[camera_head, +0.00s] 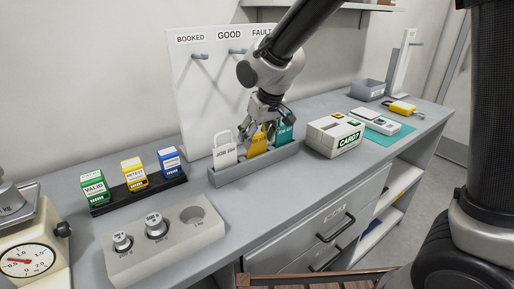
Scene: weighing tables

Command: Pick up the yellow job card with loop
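The yellow job card (258,143) stands in a grey slotted holder (232,177) on the bench, between a white job card (225,152) on the left and a teal job card (285,135) on the right. My gripper (266,125) points down at the top of the yellow card, with its fingers around or just in front of the card's upper part. The card's loop is hidden behind the fingers. I cannot tell whether the fingers touch or grip the card. The card appears to be still in its slot.
A white board with pegs (190,100) stands behind the holder. A "CARDT" box (334,136) is close on the right. Stamps in a black rack (138,190) and a weight block (165,246) are on the left, with a dial scale (28,250) beyond. Bare bench lies in front of the holder.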

